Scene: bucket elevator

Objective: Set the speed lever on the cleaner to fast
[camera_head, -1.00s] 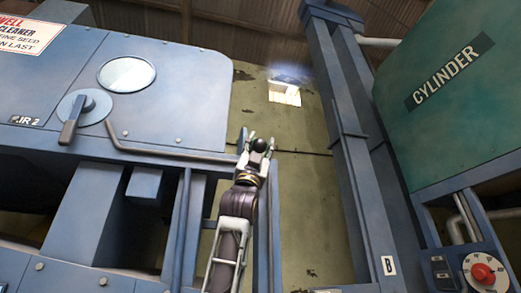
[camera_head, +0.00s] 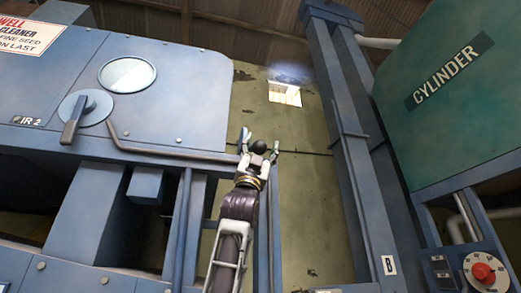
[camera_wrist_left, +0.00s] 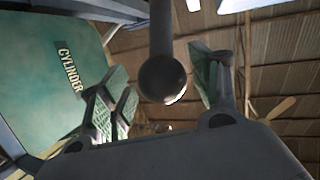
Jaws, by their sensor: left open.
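A round black knob (camera_head: 257,147) shows between the fingertips of my left gripper (camera_head: 261,144) in the head view. In the left wrist view the knob (camera_wrist_left: 163,79) hangs at the end of a dark straight rod (camera_wrist_left: 161,25), between the two spread fingers of my left gripper (camera_wrist_left: 160,88). Gaps show on both sides of the knob, so the gripper is open around it, not clamped. A bent bar (camera_head: 165,153) on the blue cleaner (camera_head: 180,95) runs toward the gripper; I cannot tell whether it joins the knob. My right gripper is out of view.
A round dial with a handle (camera_head: 85,108) and a round window (camera_head: 127,74) are on the cleaner. A blue post (camera_head: 350,140) stands to the right. The green cylinder machine (camera_head: 440,90) has a red knob (camera_head: 483,272). Blue uprights flank my left arm closely.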

